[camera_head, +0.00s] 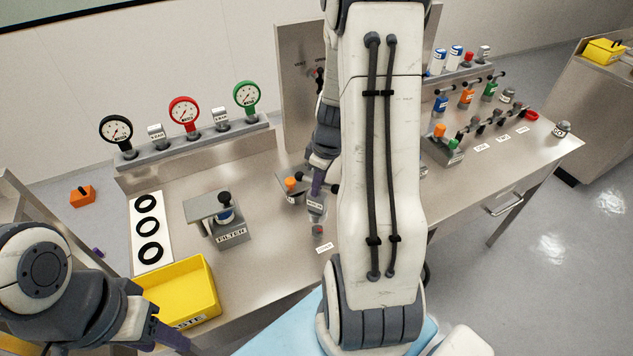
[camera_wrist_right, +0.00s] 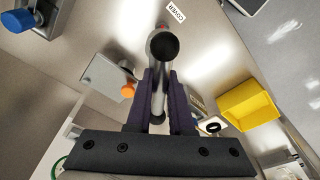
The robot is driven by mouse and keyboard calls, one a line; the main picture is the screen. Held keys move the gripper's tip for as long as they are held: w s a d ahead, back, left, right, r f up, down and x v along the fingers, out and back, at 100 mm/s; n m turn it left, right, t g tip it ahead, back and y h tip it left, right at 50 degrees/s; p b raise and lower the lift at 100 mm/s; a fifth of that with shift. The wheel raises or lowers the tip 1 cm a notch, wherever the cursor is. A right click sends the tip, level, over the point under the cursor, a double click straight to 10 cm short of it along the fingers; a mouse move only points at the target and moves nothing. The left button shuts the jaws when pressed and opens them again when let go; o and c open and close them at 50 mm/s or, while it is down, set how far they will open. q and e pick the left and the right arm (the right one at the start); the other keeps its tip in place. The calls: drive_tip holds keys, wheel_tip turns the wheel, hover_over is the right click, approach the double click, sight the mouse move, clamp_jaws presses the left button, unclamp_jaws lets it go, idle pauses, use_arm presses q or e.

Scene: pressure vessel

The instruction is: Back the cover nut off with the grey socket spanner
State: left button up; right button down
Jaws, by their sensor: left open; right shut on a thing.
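My right gripper (camera_head: 318,188) has purple fingers and is shut on the grey socket spanner (camera_head: 316,208). In the right wrist view, the spanner (camera_wrist_right: 158,90) lies between the fingers (camera_wrist_right: 158,105), with a black round knob towards the camera. Below the spanner is a small red-topped part (camera_head: 318,231) beside the COVER label (camera_head: 325,248); a bit of red also shows past the knob in the wrist view. The cover nut is not clearly visible, and I cannot tell whether the socket touches it. My left gripper (camera_head: 172,338) is open and empty at the lower left, partly hidden by its arm.
A yellow waste bin (camera_head: 207,290) stands at the bench's front left. Behind it are a FILTER unit (camera_head: 231,234) and a white strip with black rings (camera_head: 166,262). A grey block with an orange knob (camera_head: 290,184) is near my right gripper. Gauges (camera_head: 184,112) line the back.

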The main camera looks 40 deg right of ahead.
sight(318, 205)
drive_tip(key=shift+f+b, duration=0.1)
drive_tip(key=shift+b, duration=0.3)
drive_tip(key=shift+f+b, duration=3.9)
drive_tip(key=shift+b, duration=0.2)
drive_tip(key=shift+n+b, duration=0.5)
